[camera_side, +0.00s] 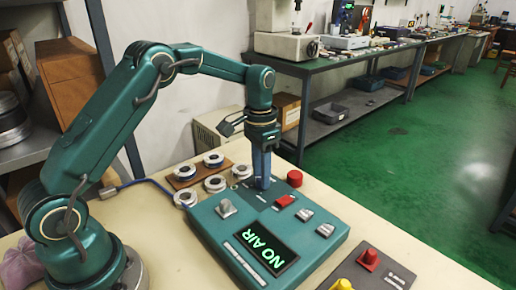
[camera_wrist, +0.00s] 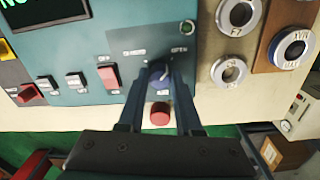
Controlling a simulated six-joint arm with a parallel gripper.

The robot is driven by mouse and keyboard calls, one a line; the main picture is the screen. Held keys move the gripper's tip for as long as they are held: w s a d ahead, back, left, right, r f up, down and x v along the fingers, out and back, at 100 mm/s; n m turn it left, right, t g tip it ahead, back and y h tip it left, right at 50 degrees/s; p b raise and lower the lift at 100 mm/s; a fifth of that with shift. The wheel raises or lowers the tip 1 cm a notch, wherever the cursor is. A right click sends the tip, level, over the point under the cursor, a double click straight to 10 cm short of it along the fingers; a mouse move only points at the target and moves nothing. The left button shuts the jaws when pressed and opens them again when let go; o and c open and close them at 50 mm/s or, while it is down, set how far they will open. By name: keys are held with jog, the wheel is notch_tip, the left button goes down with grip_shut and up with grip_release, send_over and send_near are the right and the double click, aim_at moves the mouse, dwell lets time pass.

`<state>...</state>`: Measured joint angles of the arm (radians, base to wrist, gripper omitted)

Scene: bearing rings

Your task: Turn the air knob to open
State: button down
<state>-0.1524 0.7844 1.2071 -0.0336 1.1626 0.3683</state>
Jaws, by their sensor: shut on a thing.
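The blue air knob (camera_wrist: 158,77) sits on a dark patch of the teal control box (camera_wrist: 90,120), with small printed labels above it. The label at its upper right seems to read OPEN. A pale mark on the knob appears to point toward the upper right, though it is small. My gripper (camera_wrist: 160,84) points down with one finger on each side of the knob, shut on it. In the side view my gripper (camera_side: 262,184) reaches the box top and hides the knob. The box's display (camera_side: 264,246) reads NO AIR in green.
A red round button (camera_side: 294,178) stands close beside my gripper, and a red switch (camera_side: 285,201) is near. Several bearing rings (camera_side: 215,184) lie behind the box, some on a brown board (camera_side: 186,180). A grey box with knobs (camera_side: 372,272) stands at the front right.

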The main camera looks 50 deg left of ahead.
dwell(0.4)
jog(key=c, duration=0.6)
grip_release()
jog(key=shift+a+r, duration=0.1)
jog(key=shift+r, duration=2.5)
